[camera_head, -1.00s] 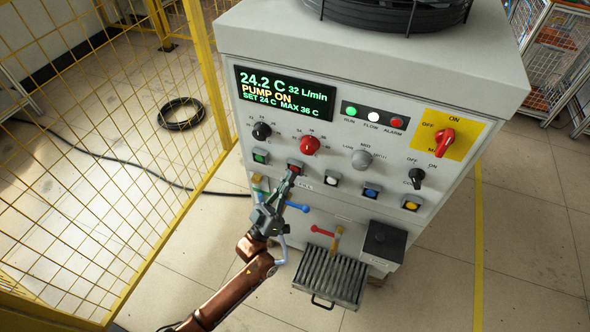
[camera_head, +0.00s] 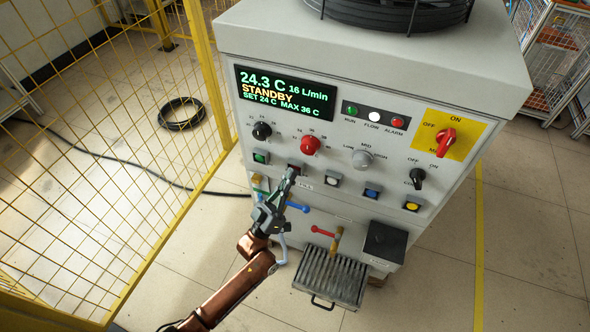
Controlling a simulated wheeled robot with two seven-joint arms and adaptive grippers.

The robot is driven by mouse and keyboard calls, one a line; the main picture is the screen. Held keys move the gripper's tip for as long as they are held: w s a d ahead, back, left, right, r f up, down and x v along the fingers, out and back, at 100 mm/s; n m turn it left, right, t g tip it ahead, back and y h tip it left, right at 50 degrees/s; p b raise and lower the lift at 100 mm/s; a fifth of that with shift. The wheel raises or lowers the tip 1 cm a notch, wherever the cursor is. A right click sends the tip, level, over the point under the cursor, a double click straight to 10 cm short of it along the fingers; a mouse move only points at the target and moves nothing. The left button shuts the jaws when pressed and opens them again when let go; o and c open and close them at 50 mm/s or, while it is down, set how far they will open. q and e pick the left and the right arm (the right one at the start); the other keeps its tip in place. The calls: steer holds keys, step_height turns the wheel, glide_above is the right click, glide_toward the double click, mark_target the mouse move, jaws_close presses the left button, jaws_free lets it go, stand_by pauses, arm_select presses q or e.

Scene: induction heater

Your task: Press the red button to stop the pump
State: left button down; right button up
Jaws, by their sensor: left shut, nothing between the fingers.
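The red button (camera_head: 295,164) sits in the button row on the front of the grey cabinet (camera_head: 350,220), between the green and white buttons. Its face is mostly hidden behind my left gripper (camera_head: 291,173). The left gripper is shut with nothing in it. Its fingertips are at the red button's lower edge; I cannot tell whether they touch it. The display (camera_head: 285,92) reads 24.3 C, 16 L/min, STANDBY, SET 24 C, MAX 36 C. My right gripper is not in view.
A green button (camera_head: 261,157) is to the left; white (camera_head: 332,179), blue (camera_head: 372,190) and yellow (camera_head: 412,204) buttons are to the right. A red knob (camera_head: 310,145) is just above. Valve handles and a slatted tray (camera_head: 332,275) are below. A yellow mesh fence (camera_head: 110,150) stands left.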

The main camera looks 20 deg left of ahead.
arm_select(q)
steer(key=shift+s+p, duration=0.45)
steer(key=shift+s, duration=0.45)
steer(key=s+p, duration=0.2)
steer(key=s, duration=0.3)
stand_by(0.5)
